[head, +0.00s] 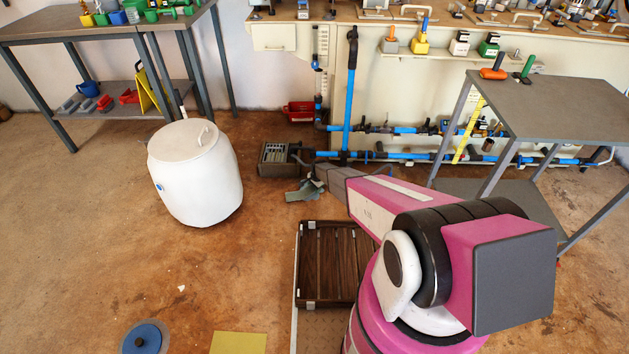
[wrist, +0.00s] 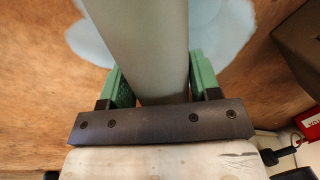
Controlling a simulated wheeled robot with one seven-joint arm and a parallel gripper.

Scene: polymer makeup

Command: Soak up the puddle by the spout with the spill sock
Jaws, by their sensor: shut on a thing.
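The spill sock (wrist: 150,45) is a pale grey-green roll in the wrist view. The green fingers of my gripper (wrist: 160,80) are shut on it, one on each side, and it extends away from them to the top edge. The puddle (wrist: 230,28) is a light blue patch on the brown floor and shows on both sides of the sock. The sock overlaps the puddle in this view; I cannot tell whether they touch. In the head view my arm hides most of the gripper. A small grey-green patch (head: 305,190) lies by the arm's end, too small to identify surely.
A grey box (head: 280,158) stands on the floor beside the blue pipes (head: 351,100). A white drum (head: 195,175) stands left, a red bin (head: 299,111) is behind, and a grey table (head: 550,105) stands right. A brown slatted pallet (head: 335,262) lies nearer. Floor between drum and pallet is mostly clear.

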